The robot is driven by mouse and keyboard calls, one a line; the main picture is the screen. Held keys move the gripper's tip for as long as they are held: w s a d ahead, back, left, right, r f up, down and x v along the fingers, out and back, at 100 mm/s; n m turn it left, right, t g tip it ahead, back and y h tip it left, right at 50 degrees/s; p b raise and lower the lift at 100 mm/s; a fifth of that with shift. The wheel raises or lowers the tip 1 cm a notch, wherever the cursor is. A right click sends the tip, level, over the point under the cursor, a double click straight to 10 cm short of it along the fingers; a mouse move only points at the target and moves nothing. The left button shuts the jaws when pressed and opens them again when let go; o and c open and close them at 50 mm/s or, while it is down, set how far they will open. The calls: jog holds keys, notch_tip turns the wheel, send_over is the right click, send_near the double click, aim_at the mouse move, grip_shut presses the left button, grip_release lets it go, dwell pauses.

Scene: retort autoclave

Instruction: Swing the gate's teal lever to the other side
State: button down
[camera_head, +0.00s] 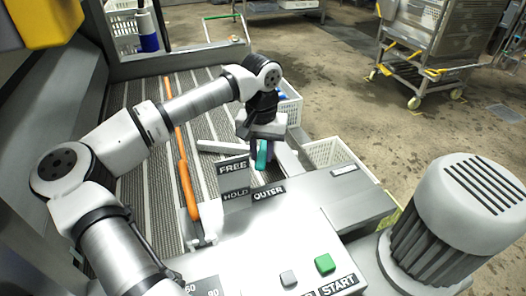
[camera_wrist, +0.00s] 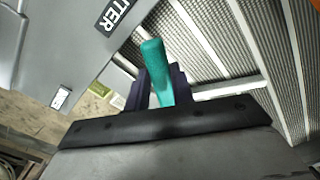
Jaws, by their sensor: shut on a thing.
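The teal lever (camera_head: 262,155) stands behind the FREE/HOLD/OUTER signs in the head view, partly hidden by my gripper (camera_head: 258,143). In the wrist view the teal lever (camera_wrist: 157,72) rises between the two dark fingers of my gripper (camera_wrist: 159,88). The fingers are shut on the lever, and its rounded top sticks out past them. The gate itself is mostly hidden under my gripper and behind the signs, and I cannot tell the lever's exact angle.
A FREE sign (camera_head: 232,169) stands just in front of the lever. A panel with a green button (camera_head: 324,263) is nearer. A ribbed conveyor (camera_head: 146,195) lies to the left, with an orange bar (camera_head: 187,190) along it. A white crate (camera_head: 325,153) stands right.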

jog(key=shift+w+a, duration=0.1)
jog(key=c, duration=1.2)
grip_release()
notch_tip(320, 180, up, 14)
jog(key=shift+b, duration=0.4)
jog(key=shift+f, duration=0.1)
